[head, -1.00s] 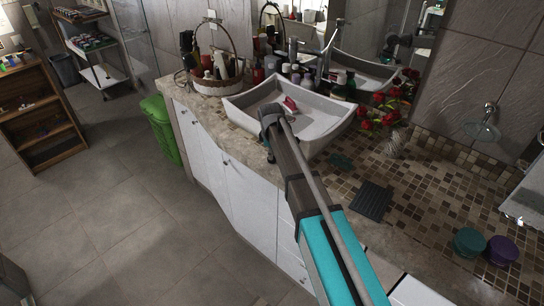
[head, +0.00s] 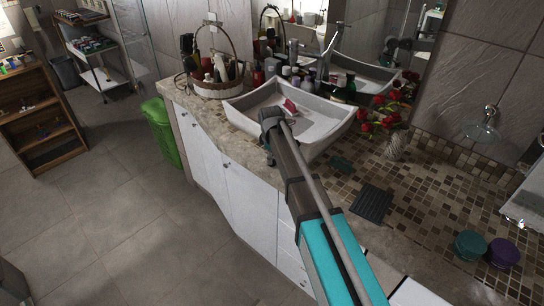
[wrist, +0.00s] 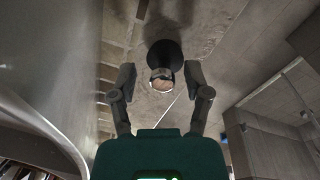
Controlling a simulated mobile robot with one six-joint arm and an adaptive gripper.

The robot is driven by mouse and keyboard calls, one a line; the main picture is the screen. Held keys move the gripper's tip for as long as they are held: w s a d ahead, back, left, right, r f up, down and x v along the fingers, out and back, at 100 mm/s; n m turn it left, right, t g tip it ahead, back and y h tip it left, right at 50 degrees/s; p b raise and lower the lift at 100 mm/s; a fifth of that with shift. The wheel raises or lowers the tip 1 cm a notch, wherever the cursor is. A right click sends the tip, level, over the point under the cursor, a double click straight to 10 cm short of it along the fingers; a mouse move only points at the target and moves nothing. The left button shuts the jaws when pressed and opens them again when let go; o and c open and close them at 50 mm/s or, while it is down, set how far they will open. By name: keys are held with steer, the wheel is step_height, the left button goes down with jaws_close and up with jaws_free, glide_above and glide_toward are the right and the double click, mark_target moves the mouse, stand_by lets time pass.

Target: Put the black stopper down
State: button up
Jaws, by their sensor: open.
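The black stopper (wrist: 163,51) shows in the wrist view just beyond my fingertips, over the stone counter. It has a dark wide part and a paler round end facing the camera. My gripper (wrist: 160,77) is open, with one finger on each side of the stopper's near end and a visible gap to each. In the head view my gripper (head: 268,130) is at the counter's front edge, in front of the sink; the stopper is hidden or too small to make out there.
The white sink (head: 325,130) with a pink item in it is just behind my gripper. A basket of bottles (head: 220,88) stands to its left, a red-flowered vase (head: 395,145) to its right. A dark ribbed mat (head: 371,203) and two round containers (head: 470,245) lie farther right.

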steer(key=shift+r, duration=0.2)
step_height(320, 180, up, 12)
steer(key=s+p, duration=0.1)
steer(key=p, duration=1.1)
steer(key=shift+a, duration=0.15)
steer(key=shift+s+f, duration=0.1)
stand_by(0.5)
steer(key=s+d+m+g, duration=0.1)
steer(key=s+d+m, duration=1.3)
steer(key=s+d, duration=0.9)
steer(key=shift+s+d+m, duration=0.15)
steer(key=shift+s+m, duration=0.25)
steer(key=shift+s, duration=0.45)
